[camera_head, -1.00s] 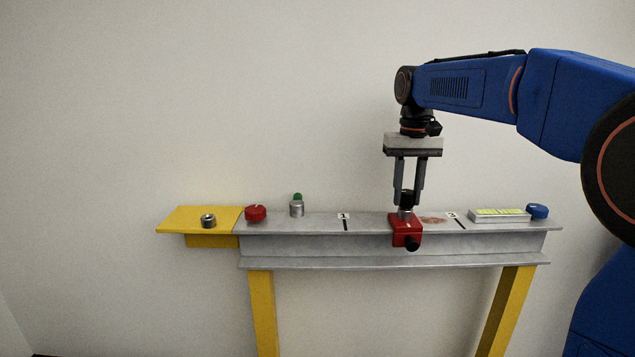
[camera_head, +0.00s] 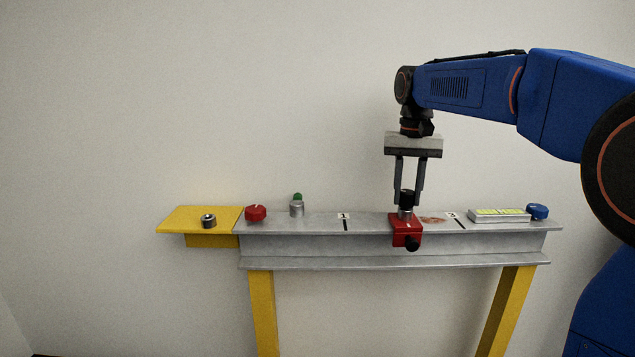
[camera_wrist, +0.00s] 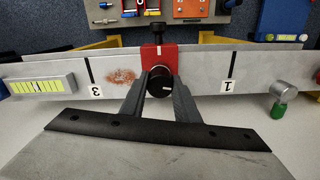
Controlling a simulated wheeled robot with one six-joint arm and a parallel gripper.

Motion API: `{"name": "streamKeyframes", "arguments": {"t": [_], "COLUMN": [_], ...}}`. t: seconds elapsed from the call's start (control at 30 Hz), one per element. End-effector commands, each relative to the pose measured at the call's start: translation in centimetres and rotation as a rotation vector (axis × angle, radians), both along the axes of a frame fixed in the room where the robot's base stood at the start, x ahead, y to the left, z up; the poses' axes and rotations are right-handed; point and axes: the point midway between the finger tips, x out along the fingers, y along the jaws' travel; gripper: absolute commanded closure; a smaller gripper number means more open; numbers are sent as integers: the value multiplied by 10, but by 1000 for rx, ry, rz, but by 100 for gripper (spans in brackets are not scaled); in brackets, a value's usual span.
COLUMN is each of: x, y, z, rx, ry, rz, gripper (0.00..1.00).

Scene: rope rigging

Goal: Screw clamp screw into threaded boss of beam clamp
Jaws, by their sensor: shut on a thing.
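The red beam clamp (camera_head: 405,232) sits on the beam's top flange between the marks 1 and 3, with a black knob (camera_head: 411,244) low on its front. The clamp screw (camera_head: 407,198) has a black head and stands upright at the top of the clamp. My gripper (camera_head: 408,192) points straight down and is shut on the screw's black head. In the wrist view the clamp (camera_wrist: 158,56) lies beyond my fingertips, and the round screw head (camera_wrist: 160,82) shows a white line between them. The boss's threads are hidden.
A rusty patch (camera_head: 433,220) lies right of the clamp.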

Motion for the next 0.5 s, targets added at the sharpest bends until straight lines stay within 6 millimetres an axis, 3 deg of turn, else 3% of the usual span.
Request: {"name": "streamKeyframes", "arguments": {"t": [0.3, 0.5], "x": [0, 0], "y": [0, 0], "z": [0, 0], "rx": [0, 0], "ry": [0, 0], "rz": [-296, -337], "gripper": [100, 100]}}
